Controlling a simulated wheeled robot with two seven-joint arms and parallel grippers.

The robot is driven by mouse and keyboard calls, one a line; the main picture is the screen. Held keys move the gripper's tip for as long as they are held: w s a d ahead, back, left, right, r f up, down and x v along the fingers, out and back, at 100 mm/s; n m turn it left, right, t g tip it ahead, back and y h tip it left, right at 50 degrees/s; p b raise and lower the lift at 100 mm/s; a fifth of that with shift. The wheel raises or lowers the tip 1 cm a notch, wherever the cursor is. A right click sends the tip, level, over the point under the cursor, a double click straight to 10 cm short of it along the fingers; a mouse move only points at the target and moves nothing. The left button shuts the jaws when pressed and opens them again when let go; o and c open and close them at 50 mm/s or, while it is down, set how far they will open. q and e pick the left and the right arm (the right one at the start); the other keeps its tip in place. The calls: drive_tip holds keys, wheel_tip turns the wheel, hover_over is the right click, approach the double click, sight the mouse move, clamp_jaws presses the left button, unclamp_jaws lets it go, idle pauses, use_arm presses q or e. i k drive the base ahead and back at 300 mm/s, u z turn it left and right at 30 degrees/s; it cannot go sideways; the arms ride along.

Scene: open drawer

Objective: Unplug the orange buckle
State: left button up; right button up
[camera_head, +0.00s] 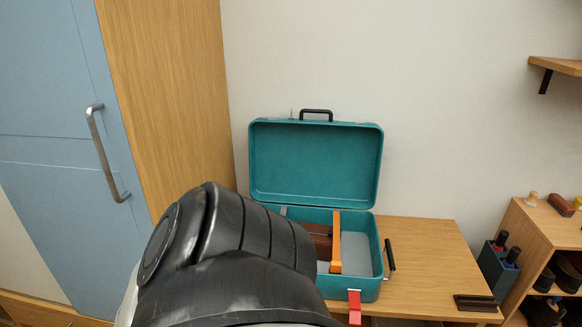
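An open teal case (368,288) stands on a wooden table, its lid (315,163) upright at the back with a black handle on top. An orange strap-like piece (336,240), likely the orange buckle, runs front to back across the inside of the case. Its lower end is wider; whether it is fastened there I cannot tell. A dark brown object lies to its left in the case, partly hidden. My dark arm link covers the case's left front. Neither gripper shows in the head view.
A red latch (354,306) hangs at the case's front and a black handle (389,257) at its right side. The table (430,250) is mostly clear to the right, with a dark flat object (475,303) near its edge. A blue cabinet stands left, shelves right.

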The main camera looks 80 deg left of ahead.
sight(336, 267)
drive_tip(key=u, duration=0.5)
drive_tip(key=i, duration=1.05)
drive_tip(key=u, duration=3.45)
